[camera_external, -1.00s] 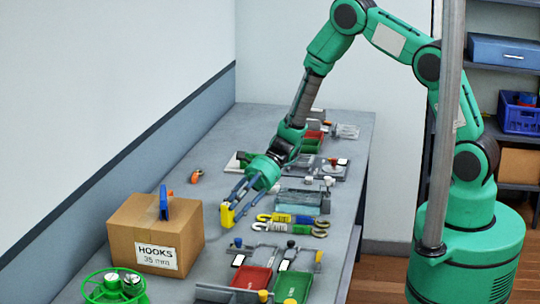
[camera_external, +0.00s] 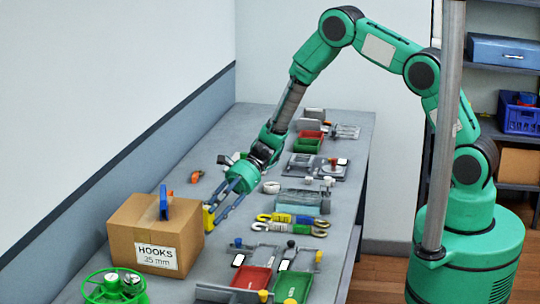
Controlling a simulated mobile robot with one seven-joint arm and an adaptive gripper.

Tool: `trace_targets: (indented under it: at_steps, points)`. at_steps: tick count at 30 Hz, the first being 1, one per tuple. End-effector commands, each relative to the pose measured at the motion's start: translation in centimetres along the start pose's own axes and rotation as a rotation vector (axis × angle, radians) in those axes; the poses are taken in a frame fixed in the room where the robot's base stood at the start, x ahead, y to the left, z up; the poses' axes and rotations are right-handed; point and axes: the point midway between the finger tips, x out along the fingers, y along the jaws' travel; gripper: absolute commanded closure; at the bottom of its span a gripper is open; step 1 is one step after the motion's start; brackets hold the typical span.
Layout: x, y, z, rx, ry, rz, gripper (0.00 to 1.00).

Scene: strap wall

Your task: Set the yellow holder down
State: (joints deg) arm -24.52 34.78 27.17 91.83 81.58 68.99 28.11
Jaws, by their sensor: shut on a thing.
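The yellow holder (camera_external: 208,218) is small and partly hidden by the fingers and by the box beside it. My gripper (camera_external: 216,211) is shut on it, reaching down and to the left over the grey bench (camera_external: 222,262). The holder is low, right by the upper right edge of the cardboard box marked HOOKS (camera_external: 150,215). I cannot tell whether it touches the bench or the box.
A blue clamp-like thing (camera_external: 163,203) stands on the box. Yellow and grey hooks (camera_external: 290,224) lie to the right, with red (camera_external: 252,278) and green (camera_external: 292,286) trays in front. A green round rack (camera_external: 115,288) is at the front left. Bare bench lies behind the box.

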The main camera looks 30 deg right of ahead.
Motion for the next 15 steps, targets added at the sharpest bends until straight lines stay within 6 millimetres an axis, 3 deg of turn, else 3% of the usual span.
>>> trace_targets:
  at_steps: [6,15]
  points:
    - [0.8,0.0,-1.9,0.001,0.0,0.0,0.95]
    - [0.8,0.0,-2.0,0.0,0.0,0.0,0.95]
